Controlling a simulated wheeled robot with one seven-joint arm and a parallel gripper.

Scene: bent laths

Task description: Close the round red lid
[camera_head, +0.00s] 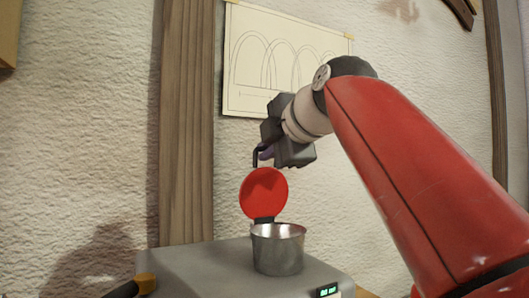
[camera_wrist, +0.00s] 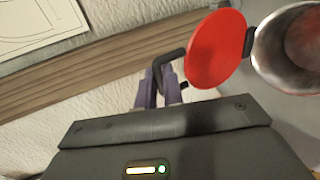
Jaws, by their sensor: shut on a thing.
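The round red lid (camera_head: 264,193) stands open, nearly upright, on a dark hinge (camera_head: 264,220) at the rim of a metal pot (camera_head: 278,250). In the wrist view the lid (camera_wrist: 215,50) is right of centre, with the open pot (camera_wrist: 290,50) beyond it. A black bent handle (camera_wrist: 166,62) appears to join the lid's edge opposite the hinge. My gripper (camera_wrist: 160,88) has its purple fingers shut on this handle. In the head view my gripper (camera_head: 266,153) is just above the lid's top edge, and its fingertips are partly hidden.
The pot stands on a grey box (camera_head: 210,268) with a small green display (camera_head: 327,291). A wooden post (camera_head: 185,120) and a rough pale wall are behind. A drawing of arches (camera_head: 280,60) hangs on the wall behind my arm. The space above the pot looks clear.

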